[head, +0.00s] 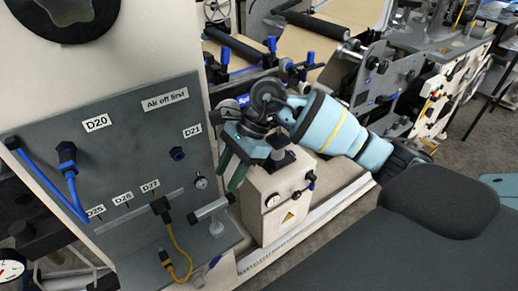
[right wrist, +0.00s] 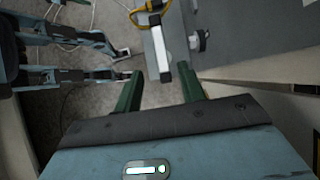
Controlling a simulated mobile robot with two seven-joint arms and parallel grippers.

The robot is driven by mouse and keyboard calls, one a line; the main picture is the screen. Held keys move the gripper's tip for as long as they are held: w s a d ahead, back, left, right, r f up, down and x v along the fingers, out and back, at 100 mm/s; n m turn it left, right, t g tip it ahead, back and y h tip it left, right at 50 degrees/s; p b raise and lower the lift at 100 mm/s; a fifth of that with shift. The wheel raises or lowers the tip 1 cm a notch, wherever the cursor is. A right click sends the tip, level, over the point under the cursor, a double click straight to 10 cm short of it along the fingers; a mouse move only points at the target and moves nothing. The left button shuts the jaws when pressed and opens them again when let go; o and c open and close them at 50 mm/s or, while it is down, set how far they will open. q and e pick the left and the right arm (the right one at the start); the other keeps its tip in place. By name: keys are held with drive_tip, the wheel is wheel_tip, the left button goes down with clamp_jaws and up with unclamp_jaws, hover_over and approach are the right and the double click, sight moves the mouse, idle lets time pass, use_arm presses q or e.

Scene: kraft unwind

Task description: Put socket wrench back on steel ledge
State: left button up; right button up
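My right gripper (head: 237,172) hangs from its light blue arm in front of the grey panel. Its two green fingers stand apart with nothing visible between them, and in the right wrist view the gripper (right wrist: 160,90) is open too. A silver bar with a dark end, which looks like the socket wrench (head: 209,209), is at the right end of the steel ledge (head: 150,262) below the panel.
A yellow cable (head: 178,243) hangs at the ledge beside the bar. A blue hose (head: 45,180) loops at the panel's left. A cream box (head: 275,203) with a warning sign stands just right of the gripper.

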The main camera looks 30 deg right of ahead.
drive_tip(key=s+a+f+m+t+y, duration=0.2)
drive_tip(key=s+a+m+t+y, duration=0.4)
drive_tip(key=a+m+y, duration=0.8)
drive_tip(key=s+d+f+m+t+h, duration=0.2)
drive_tip(key=d+f+m+t+h, duration=0.45)
drive_tip(key=m, duration=0.75)
drive_tip(key=s+d+f+m+t+h, duration=0.35)
drive_tip(key=f+m+h, duration=0.45)
drive_tip(key=m, duration=0.6)
drive_tip(key=s+d+f+m+g+h, duration=0.2)
drive_tip(key=s+f+m+g, duration=0.1)
drive_tip(key=s+f+m, duration=0.2)
drive_tip(key=s+d+f+m+g+h, duration=0.2)
drive_tip(key=s+d+f+m+g, duration=0.1)
drive_tip(key=s+f, duration=0.7)
drive_tip(key=s+m+g, duration=0.1)
drive_tip(key=s+m, duration=0.1)
drive_tip(key=s, duration=0.1)
drive_tip(key=shift+f+m+g, duration=0.25)
drive_tip(key=shift+m+g, duration=0.05)
